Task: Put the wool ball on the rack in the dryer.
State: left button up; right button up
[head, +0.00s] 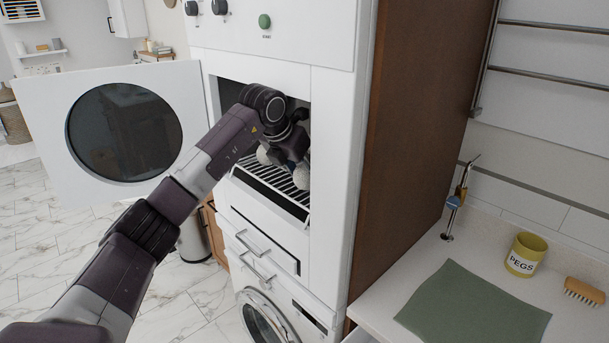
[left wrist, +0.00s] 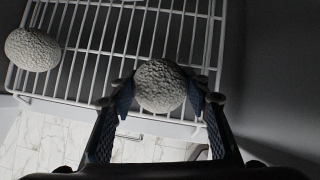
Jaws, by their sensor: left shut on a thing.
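My left gripper (left wrist: 160,95) is shut on a pale, rough wool ball (left wrist: 160,85), with one blue-grey finger on each side of it. The ball is over the white wire rack (left wrist: 95,50), near its front edge; I cannot tell whether it touches the bars. In the head view my left gripper (head: 292,150) is inside the open dryer (head: 335,190), and the rack (head: 268,190) shows below it. The held ball (head: 302,177) is partly hidden there. My right gripper is not in view.
A second pale ball (left wrist: 32,49) rests at the rack's left side. The dryer's door (head: 50,110) with its round dark window stands open to the left. A counter at right holds a green cloth (head: 472,305), a yellow pegs cup (head: 524,254) and a brush (head: 584,291).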

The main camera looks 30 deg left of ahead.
pick_arm(q)
jog(key=shift+s+f, duration=0.1)
jog(key=shift+f, duration=0.6)
jog(key=shift+s+a, duration=0.1)
jog(key=shift+a, duration=0.05)
jog(key=shift+f, duration=0.2)
jog(key=o, duration=0.8)
jog(key=shift+o, duration=1.2)
jog(key=shift+r, duration=0.1)
